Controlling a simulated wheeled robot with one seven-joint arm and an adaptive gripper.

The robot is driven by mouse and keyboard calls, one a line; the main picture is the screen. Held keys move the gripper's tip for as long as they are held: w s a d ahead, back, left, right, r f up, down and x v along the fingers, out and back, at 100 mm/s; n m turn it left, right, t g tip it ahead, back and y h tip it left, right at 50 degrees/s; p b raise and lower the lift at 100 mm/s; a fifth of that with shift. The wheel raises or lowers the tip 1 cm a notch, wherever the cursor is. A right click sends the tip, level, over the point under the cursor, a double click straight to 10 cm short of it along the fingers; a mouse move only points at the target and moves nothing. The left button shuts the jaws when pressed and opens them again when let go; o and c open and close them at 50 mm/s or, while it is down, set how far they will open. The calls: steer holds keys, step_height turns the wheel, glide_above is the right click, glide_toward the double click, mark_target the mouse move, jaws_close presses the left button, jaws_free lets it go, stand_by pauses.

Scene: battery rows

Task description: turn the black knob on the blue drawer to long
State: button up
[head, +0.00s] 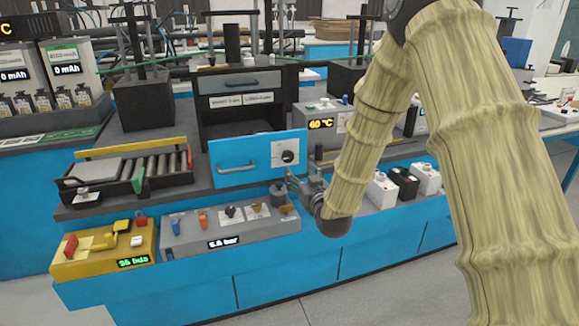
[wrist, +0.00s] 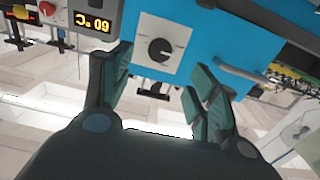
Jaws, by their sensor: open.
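The blue drawer (head: 225,163) stands out from the dark cabinet in the head view, with a bar handle on its left part. Its black knob (head: 288,157) sits on a white plate at the right end of the front. In the wrist view the black knob (wrist: 160,52) shows clearly on its plate (wrist: 180,32), but the marks around it are too small to read. My gripper (head: 292,179) is just below and in front of the knob. In the wrist view my gripper (wrist: 158,82) is open, its fingers on either side of the knob's line, apart from it and empty.
A grey box with a 60 °C display (head: 321,124) stands right of the drawer. A grey panel (head: 225,233) with several knobs lies below, beside a yellow box (head: 103,250). A roller tray (head: 128,172) is at the left. The drawer handle (wrist: 243,75) passes near my right finger.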

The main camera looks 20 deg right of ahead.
mark_target(289, 158)
steer(key=w, duration=0.3)
steer(key=w+p, duration=0.1)
steer(key=w, duration=0.6)
steer(key=shift+w+a, duration=0.25)
steer(key=shift+w, duration=0.1)
steer(key=c, duration=1)
